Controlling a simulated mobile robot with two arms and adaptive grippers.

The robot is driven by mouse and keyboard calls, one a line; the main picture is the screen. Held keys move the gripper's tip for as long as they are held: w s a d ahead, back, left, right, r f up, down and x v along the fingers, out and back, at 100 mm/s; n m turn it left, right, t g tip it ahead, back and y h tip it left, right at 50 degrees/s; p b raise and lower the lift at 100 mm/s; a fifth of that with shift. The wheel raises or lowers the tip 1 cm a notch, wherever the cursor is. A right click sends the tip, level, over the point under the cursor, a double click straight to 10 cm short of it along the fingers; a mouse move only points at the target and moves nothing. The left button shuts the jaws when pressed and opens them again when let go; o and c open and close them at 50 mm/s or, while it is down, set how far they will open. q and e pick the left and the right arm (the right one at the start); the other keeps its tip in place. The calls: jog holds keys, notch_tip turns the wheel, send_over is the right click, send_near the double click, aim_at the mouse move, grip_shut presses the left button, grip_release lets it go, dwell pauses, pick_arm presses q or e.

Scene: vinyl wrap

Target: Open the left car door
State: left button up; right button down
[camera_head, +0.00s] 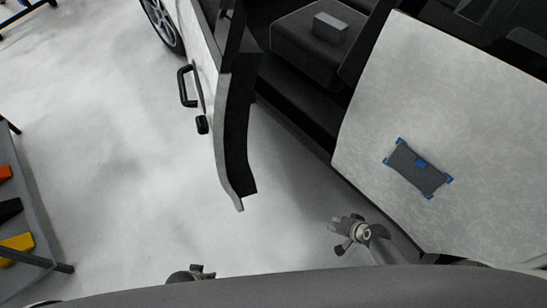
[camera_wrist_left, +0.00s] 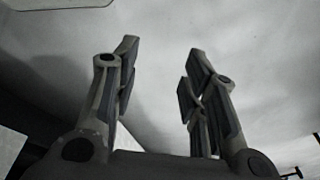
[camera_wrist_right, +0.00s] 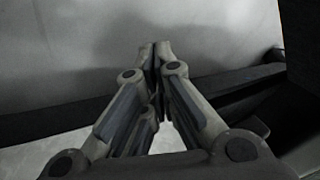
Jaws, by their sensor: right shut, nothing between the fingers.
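The car door (camera_head: 234,130) stands open, swung out from the car body, with its dark inner edge facing right. A black handle (camera_head: 183,86) sits on its white outer side. My right gripper (camera_head: 339,236) is below and right of the door's lower end, near the car's sill, apart from the door. In the right wrist view its fingertips (camera_wrist_right: 158,52) meet, with nothing between them. My left gripper (camera_head: 198,272) shows only partly at the bottom of the head view. In the left wrist view its fingers (camera_wrist_left: 163,62) are spread and empty.
The doorway shows a dark seat with a grey box (camera_head: 330,28) on it. A white car panel (camera_head: 400,110) at right carries a grey pad with blue corners (camera_head: 418,170). A rack (camera_head: 38,215) with coloured items stands at left. The floor left of the door is clear.

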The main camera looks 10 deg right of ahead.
pick_arm(q)
jog(key=w+r+b, duration=0.1)
jog(key=w+b, duration=0.4)
jog(key=b, duration=0.6)
pick_arm(e)
jog(key=w+a+r+m+t+y, duration=0.1)
jog(key=w+a+r+t+y, duration=0.1)
jog(key=w+r, duration=0.35)
jog(key=w+a+r+m+t+y, duration=0.1)
jog(key=w+a+r+t+y, duration=0.15)
jog(key=w, duration=0.55)
jog(key=a+r+n+y+b, duration=0.1)
jog(key=a+r+y+b, duration=0.3)
jog(key=r, duration=0.4)
jog(key=a+r+y+b, duration=0.2)
jog(key=r+y+b, duration=0.2)
jog(key=r+b, duration=0.3)
pick_arm(q)
notch_tip(320, 180, up, 7)
jog(key=s+t+p, duration=0.1)
jog(key=shift+s+d+f+t+p, duration=0.15)
jog(key=shift+t+p, duration=0.15)
pick_arm(e)
jog(key=w+a+r, duration=0.1)
jog(key=w+a, duration=0.2)
jog(key=a, duration=0.9)
jog(key=shift+w+a+r, duration=0.2)
jog(key=shift+r, duration=0.1)
jog(key=shift+g, duration=0.25)
